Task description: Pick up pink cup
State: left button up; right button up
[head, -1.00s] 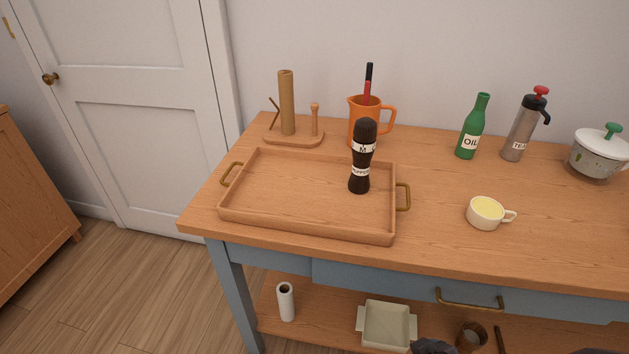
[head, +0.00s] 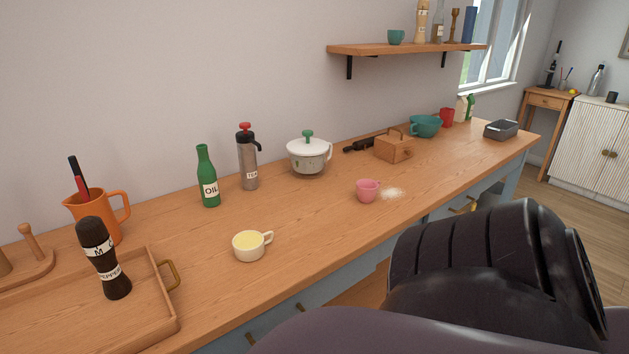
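The pink cup (head: 366,191) stands upright on the wooden counter, right of the cream cup and towards the front edge. A large dark arm part of mine fills the lower right foreground and hides part of the counter's front. No fingertips of either gripper show, and nothing touches the pink cup.
A cream cup (head: 249,246) with yellow contents stands to the left. Behind are a green oil bottle (head: 207,176), a tea flask (head: 247,159) and a white lidded pot (head: 308,156). A wooden box (head: 393,149) stands behind the pink cup. A shelf (head: 400,49) hangs above.

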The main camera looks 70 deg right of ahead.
aim_at(370, 190)
jog(key=z, duration=2.4)
jog(key=l+u, duration=0.1)
jog(key=u, duration=0.25)
jog(key=i+l+u, duration=0.1)
jog(key=u, duration=0.3)
jog(key=l+u, duration=0.15)
jog(key=u, duration=0.2)
jog(key=l+u, duration=0.25)
jog(key=l, duration=0.2)
jog(key=l+u, duration=0.3)
jog(key=k+l+u, duration=0.1)
jog(key=l, duration=0.4)
jog(key=k+l, duration=0.1)
jog(key=l, duration=0.35)
jog(key=u, duration=0.05)
